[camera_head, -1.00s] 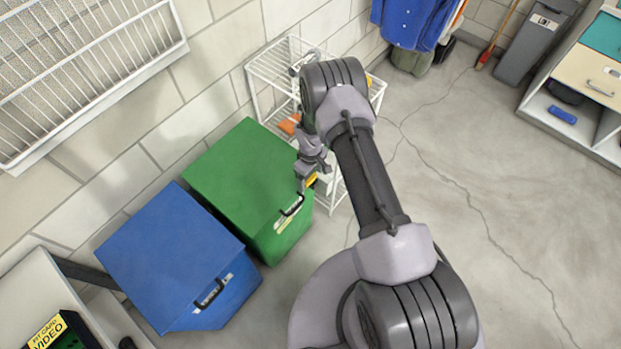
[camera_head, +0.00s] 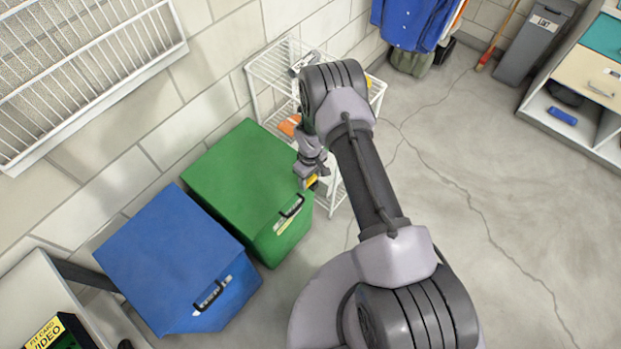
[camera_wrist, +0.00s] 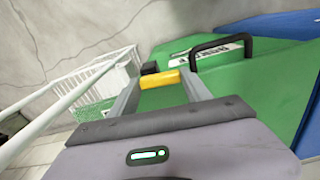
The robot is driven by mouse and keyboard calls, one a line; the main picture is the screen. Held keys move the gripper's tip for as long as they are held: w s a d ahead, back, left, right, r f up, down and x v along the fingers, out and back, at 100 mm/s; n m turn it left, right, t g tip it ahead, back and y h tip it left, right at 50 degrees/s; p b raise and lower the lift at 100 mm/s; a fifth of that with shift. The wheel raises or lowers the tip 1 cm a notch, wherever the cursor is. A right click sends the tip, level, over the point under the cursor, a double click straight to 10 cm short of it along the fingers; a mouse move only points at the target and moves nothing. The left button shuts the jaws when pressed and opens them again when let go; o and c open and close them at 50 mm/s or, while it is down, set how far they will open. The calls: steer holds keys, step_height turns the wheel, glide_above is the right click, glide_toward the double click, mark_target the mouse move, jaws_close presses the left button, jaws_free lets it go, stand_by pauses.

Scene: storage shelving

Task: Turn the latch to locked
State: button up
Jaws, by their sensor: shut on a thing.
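The latch shows as a yellow bar (camera_wrist: 160,79) with a black block at its left end in the wrist view. It sits at the edge of the green box (camera_head: 240,175), near the box's black handle (camera_head: 291,206). My gripper (camera_wrist: 161,90) is shut on the yellow bar, with one finger on each side of it. In the head view my gripper (camera_head: 310,180) is at the box's right edge, and only a bit of yellow shows there. The latch's base and exact angle are largely hidden by my arm and fingers.
A blue box (camera_head: 170,255) stands left of the green one. A white wire rack (camera_head: 268,68) stands close behind my gripper, against the wall. A wall-mounted wire shelf (camera_head: 80,70) is at upper left. The floor to the right (camera_head: 500,240) is clear.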

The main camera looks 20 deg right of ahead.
steer(key=m+b, duration=0.1)
steer(key=m, duration=0.1)
steer(key=m+b, duration=0.1)
steer(key=m, duration=0.1)
steer(key=shift+w+a+f+b, duration=0.1)
steer(key=shift+w+a+b, duration=0.05)
steer(key=shift+w+b, duration=0.25)
steer(key=m+b, duration=0.1)
steer(key=m, duration=0.1)
steer(key=m+b, duration=0.1)
steer(key=m, duration=0.1)
steer(key=shift+w+m+b, duration=0.3)
steer(key=shift+w, duration=0.05)
steer(key=m+b, duration=0.1)
steer(key=m, duration=0.1)
steer(key=m+b, duration=0.1)
steer(key=m, duration=0.1)
steer(key=shift+w, duration=0.35)
steer(key=shift+w+d+m+b, duration=0.2)
steer(key=shift+m+b, duration=0.3)
steer(key=shift+m, duration=0.65)
steer(key=shift+w+d+m+b, duration=0.15)
steer(key=shift+m+b, duration=0.35)
steer(key=shift+m, duration=0.65)
steer(key=shift+s, duration=0.1)
steer(key=o, duration=1.4)
steer(key=shift+c, duration=0.2)
steer(key=shift+r, duration=0.25)
step_height(320, 180, up, 17)
steer(key=p, duration=0.6)
